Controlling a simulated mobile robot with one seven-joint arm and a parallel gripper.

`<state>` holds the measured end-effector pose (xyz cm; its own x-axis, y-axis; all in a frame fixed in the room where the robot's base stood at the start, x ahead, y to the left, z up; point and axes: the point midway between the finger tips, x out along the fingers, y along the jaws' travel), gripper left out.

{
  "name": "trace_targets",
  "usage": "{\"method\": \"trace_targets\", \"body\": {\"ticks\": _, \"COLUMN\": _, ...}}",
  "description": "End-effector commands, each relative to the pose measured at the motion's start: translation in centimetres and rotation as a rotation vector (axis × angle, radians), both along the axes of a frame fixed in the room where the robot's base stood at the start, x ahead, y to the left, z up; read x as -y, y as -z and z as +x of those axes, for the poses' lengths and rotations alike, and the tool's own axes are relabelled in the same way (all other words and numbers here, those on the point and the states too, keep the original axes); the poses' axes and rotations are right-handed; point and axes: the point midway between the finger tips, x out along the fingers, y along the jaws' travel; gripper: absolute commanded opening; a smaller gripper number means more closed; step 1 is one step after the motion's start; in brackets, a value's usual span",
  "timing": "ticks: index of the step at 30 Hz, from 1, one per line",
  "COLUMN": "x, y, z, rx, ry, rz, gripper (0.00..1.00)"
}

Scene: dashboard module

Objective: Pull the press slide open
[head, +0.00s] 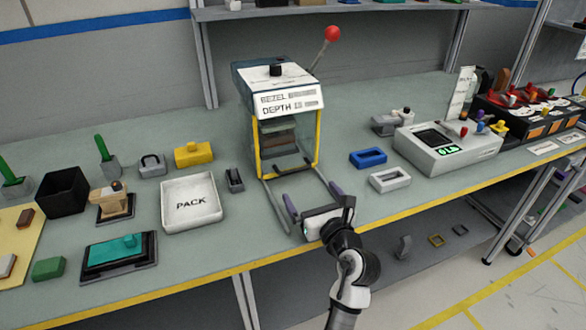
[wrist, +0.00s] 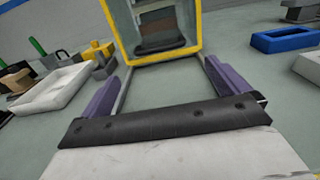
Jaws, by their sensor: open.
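The press (head: 290,101) stands at the middle of the bench, with a white label reading "BEZEL DEPTH", a yellow front frame and a red-knobbed lever (head: 331,34). Two grey rails (head: 275,207) run out from its base toward the front edge. A dark block, possibly part of the slide (wrist: 160,45), sits inside the yellow frame in the wrist view; I cannot make out a handle. My gripper (head: 308,189) is open and empty, low in front of the press. Its purple fingers (wrist: 163,75) are wide apart and point at the frame, near the rails.
A white PACK tray (head: 190,222) and a small dark clip (head: 235,180) are to the left. Blue (head: 368,157) and white (head: 390,180) frames lie right, before a white device with a green display (head: 448,150). The bench between the rails is bare.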

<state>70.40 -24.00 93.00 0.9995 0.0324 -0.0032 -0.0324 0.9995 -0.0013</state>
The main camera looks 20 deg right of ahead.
Motion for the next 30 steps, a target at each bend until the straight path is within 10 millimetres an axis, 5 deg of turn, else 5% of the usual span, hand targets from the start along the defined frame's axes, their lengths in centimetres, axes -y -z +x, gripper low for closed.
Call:
{"method": "trace_targets", "body": {"ticks": 9, "x": -0.3, "y": -0.4, "z": 7.0, "rx": 0.001, "ry": -0.004, "rz": 0.001, "gripper": 1.00}}
{"method": "trace_targets", "body": {"ticks": 15, "x": -0.4, "y": -0.2, "z": 9.8, "rx": 0.002, "ry": -0.003, "rz": 0.001, "gripper": 1.00}}
{"method": "trace_targets", "body": {"ticks": 28, "x": -0.4, "y": -0.1, "z": 10.8, "rx": 0.003, "ry": -0.001, "rz": 0.001, "gripper": 1.00}}
{"method": "trace_targets", "body": {"ticks": 30, "x": -0.4, "y": -0.1, "z": 10.8, "rx": 0.003, "ry": -0.001, "rz": 0.001, "gripper": 0.92}}
